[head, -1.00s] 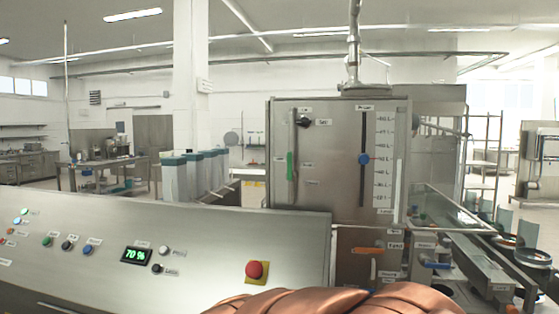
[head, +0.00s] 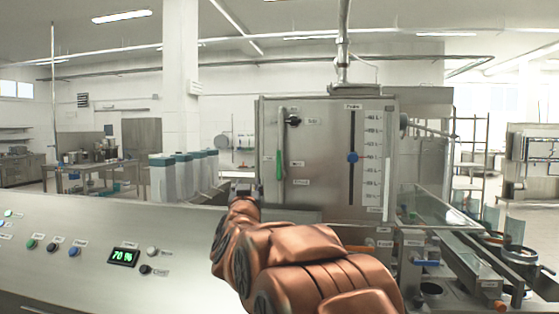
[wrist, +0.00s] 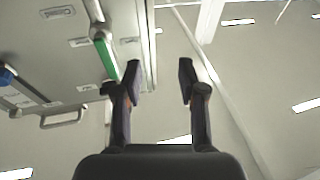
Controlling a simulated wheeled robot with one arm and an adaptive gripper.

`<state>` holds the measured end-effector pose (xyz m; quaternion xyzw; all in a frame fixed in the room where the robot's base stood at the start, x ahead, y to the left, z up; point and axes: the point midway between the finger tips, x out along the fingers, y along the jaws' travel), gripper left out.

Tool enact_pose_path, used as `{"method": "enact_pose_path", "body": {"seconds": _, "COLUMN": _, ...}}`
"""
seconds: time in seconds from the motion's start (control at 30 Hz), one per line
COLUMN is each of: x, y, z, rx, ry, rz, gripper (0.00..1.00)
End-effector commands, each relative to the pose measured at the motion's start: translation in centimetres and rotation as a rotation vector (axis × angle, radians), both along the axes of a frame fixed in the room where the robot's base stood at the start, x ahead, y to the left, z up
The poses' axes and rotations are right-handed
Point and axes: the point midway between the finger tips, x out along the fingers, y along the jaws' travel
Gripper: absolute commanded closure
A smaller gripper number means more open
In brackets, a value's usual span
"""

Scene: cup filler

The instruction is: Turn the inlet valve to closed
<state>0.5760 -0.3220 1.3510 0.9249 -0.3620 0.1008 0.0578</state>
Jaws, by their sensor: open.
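A vertical bar with a green sleeve (head: 281,158) stands on the front of the steel tank cabinet (head: 322,200). A dark knob (head: 293,121) sits beside its upper part. My gripper (head: 246,190) is in front of the cabinet's left edge, low and left of the green bar. In the wrist view my gripper (wrist: 158,82) is open and empty. The green bar (wrist: 106,55) shows just left of the left finger, outside the jaws; contact cannot be told.
A blue slider knob (head: 352,158) sits in a slot beside a level scale. A blue handle (head: 427,262) and a conveyor (head: 470,265) are at right.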

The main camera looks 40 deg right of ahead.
Motion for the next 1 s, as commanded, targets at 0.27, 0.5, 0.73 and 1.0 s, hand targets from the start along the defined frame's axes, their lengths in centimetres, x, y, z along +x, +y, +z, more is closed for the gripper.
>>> {"method": "enact_pose_path", "body": {"seconds": 0.27, "x": -3.7, "y": -5.4, "z": 3.8, "rx": -0.096, "ry": -0.127, "rz": -0.2, "gripper": 0.59}}
{"method": "enact_pose_path", "body": {"seconds": 0.5, "x": -3.6, "y": -6.2, "z": 4.4, "rx": -0.103, "ry": -0.135, "rz": -0.214, "gripper": 0.59}}
{"method": "enact_pose_path", "body": {"seconds": 0.73, "x": -2.3, "y": -7.9, "z": 5.1, "rx": -0.099, "ry": -0.131, "rz": -0.213, "gripper": 0.59}}
{"method": "enact_pose_path", "body": {"seconds": 1.0, "x": -0.6, "y": -10.4, "z": 6.4, "rx": -0.101, "ry": -0.132, "rz": -0.214, "gripper": 0.59}}
